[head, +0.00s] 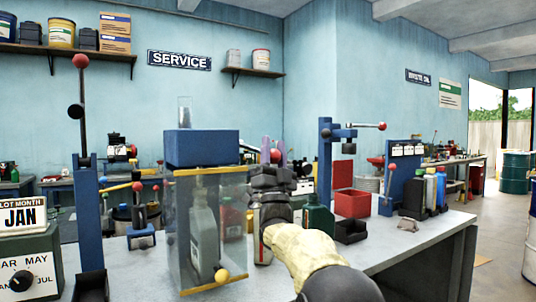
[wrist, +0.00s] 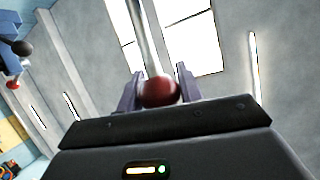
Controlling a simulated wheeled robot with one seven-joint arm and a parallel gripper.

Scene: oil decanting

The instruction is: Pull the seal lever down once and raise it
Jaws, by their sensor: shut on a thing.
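My gripper (head: 273,148) points upward in the middle of the head view, just right of the clear guard. Its purple fingers are closed around a red ball knob, which shows between the fingertips in the wrist view (wrist: 159,92). A grey rod (wrist: 141,30) runs up from that knob. I cannot tell which stand this lever belongs to. A tall lever with a red knob (head: 80,61) stands upright on a blue post at the left. Another red-knobbed lever (head: 382,126) sticks out level from a blue post at the right.
A clear guard (head: 212,245) with yellow bars encloses a grey bottle (head: 204,225) left of my arm. A green bottle (head: 318,221), a red bin (head: 352,204) and a black bin (head: 350,231) stand to its right. Several coloured bottles (head: 430,192) stand farther right.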

